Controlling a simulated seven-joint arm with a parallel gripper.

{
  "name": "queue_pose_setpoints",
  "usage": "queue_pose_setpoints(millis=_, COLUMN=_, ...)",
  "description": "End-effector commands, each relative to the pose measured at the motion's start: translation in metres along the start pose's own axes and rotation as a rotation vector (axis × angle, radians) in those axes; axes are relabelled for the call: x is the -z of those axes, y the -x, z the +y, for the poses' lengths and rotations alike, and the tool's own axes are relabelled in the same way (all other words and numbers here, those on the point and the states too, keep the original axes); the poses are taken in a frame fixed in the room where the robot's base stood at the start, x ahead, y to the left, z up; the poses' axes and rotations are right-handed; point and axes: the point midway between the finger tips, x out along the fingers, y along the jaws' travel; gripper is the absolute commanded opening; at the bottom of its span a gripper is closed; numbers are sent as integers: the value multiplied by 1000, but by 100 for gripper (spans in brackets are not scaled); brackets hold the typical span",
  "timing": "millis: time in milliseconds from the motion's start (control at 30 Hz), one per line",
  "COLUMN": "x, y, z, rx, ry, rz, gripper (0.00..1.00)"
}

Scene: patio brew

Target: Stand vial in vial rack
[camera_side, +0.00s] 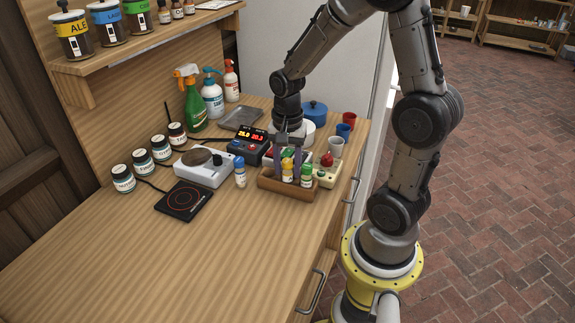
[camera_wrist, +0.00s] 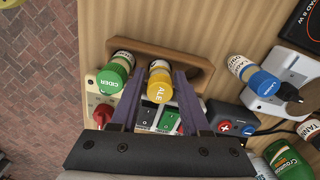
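The brown wooden vial rack (camera_side: 281,187) stands near the right edge of the bench; it also shows in the wrist view (camera_wrist: 198,62). A yellow-capped ALE vial (camera_wrist: 159,85) and a green-capped CIDER vial (camera_wrist: 115,76) stand upright at the rack; how deep they sit is hard to see. A blue-capped vial (camera_side: 240,172) stands upright on the bench left of the rack, and shows in the wrist view (camera_wrist: 253,73). My gripper (camera_wrist: 157,76) points down over the rack, its purple fingers apart on either side of the yellow-capped vial, with visible gaps.
A white hotplate stirrer (camera_side: 205,167) and a black coaster-like plate (camera_side: 184,201) lie left of the rack. A controller with red digits (camera_side: 250,145) and a cream box with a red knob (camera_side: 327,172) stand close behind and right. The front bench is clear.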

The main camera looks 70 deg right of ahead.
Motion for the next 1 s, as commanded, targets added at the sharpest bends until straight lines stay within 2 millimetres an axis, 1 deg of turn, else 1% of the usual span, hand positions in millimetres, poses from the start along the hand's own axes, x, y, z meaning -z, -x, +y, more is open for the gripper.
queue_pose_setpoints(millis=233, x=0, y=1, z=0, rx=1, ry=0, rz=0, gripper=46)
queue_pose_setpoints(millis=367, x=0, y=12, z=-1, rx=4, ry=0, rz=2, gripper=46)
queue_pose_setpoints(millis=467, x=1, y=28, z=-2, rx=6, ry=0, rz=4, gripper=46)
queue_pose_setpoints(millis=600, x=1, y=58, z=-1, rx=6, ry=0, rz=4, gripper=46)
queue_pose_setpoints(millis=800, x=0, y=96, z=-1, rx=5, ry=0, rz=3, gripper=46)
queue_pose_setpoints(millis=900, x=0, y=110, z=-1, rx=3, ry=0, rz=2, gripper=46)
queue_pose_setpoints(millis=1000, x=0, y=118, z=0, rx=2, ry=0, rz=1, gripper=46)
